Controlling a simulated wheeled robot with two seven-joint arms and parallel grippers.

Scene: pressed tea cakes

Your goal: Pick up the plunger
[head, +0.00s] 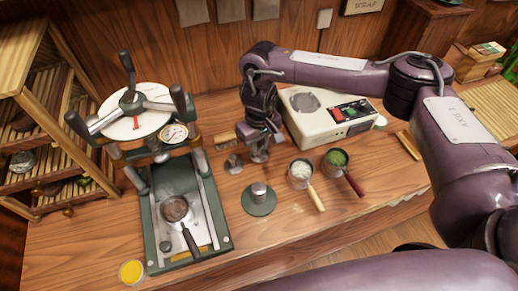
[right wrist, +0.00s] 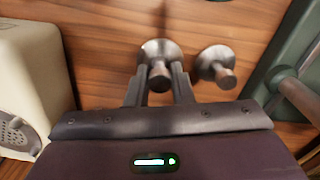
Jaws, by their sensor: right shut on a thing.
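A grey metal plunger with a flared round base (right wrist: 156,50) and a narrower stem stands between my right gripper's fingers in the right wrist view. My right gripper (right wrist: 159,88) is shut on its stem. In the head view the right gripper (head: 258,148) points down over the wooden counter, between the press and the white machine, with the plunger's base (head: 259,157) just below it. I cannot tell whether the base touches the counter. A second, similar metal piece (head: 233,164) stands close beside it; it also shows in the right wrist view (right wrist: 217,63). My left gripper is out of view.
A green press (head: 187,222) with a gauge stands left, a portafilter on its bed. A white machine (head: 322,128) is right of the gripper. A green disc with a metal knob (head: 259,198) and two handled cups (head: 301,173) (head: 336,160) are in front. A yellow dish (head: 131,272) lies front left.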

